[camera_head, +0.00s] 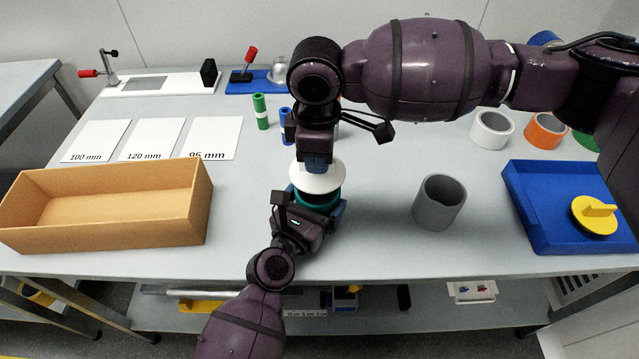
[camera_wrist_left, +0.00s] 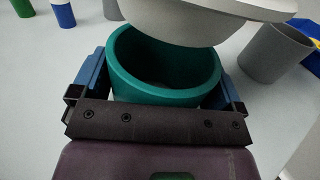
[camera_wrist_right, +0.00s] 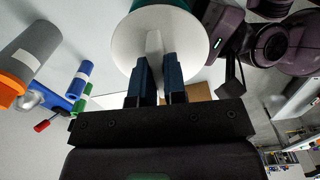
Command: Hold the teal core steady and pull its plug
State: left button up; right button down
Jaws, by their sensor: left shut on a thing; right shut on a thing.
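The teal core (camera_head: 322,201) is an open ring near the front middle of the table. My left gripper (camera_head: 312,204) is shut on it, with blue fingers on opposite sides of its wall in the left wrist view (camera_wrist_left: 163,88). The white plug (camera_head: 318,180) is a round disc with a tab, just above the core. In the left wrist view the plug (camera_wrist_left: 205,20) is clear of the near rim, and the core's hollow inside shows. My right gripper (camera_wrist_right: 158,78) is shut on the plug's tab from above. Contact at the far rim cannot be told.
A cardboard box (camera_head: 110,240) is at left, with white labelled cards (camera_head: 152,139) behind. Green (camera_head: 261,110) and blue rolls stand behind my right gripper.

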pick_arm(q)
jog(key=shift+f, duration=0.3)
pick_arm(e)
jog(key=shift+r, duration=0.65)
pick_arm(q)
jog(key=o, duration=0.7)
jog(key=shift+c, duration=0.2)
jog(key=shift+r, duration=0.1)
jog(key=v, duration=1.2)
jog(key=shift+a, duration=0.1)
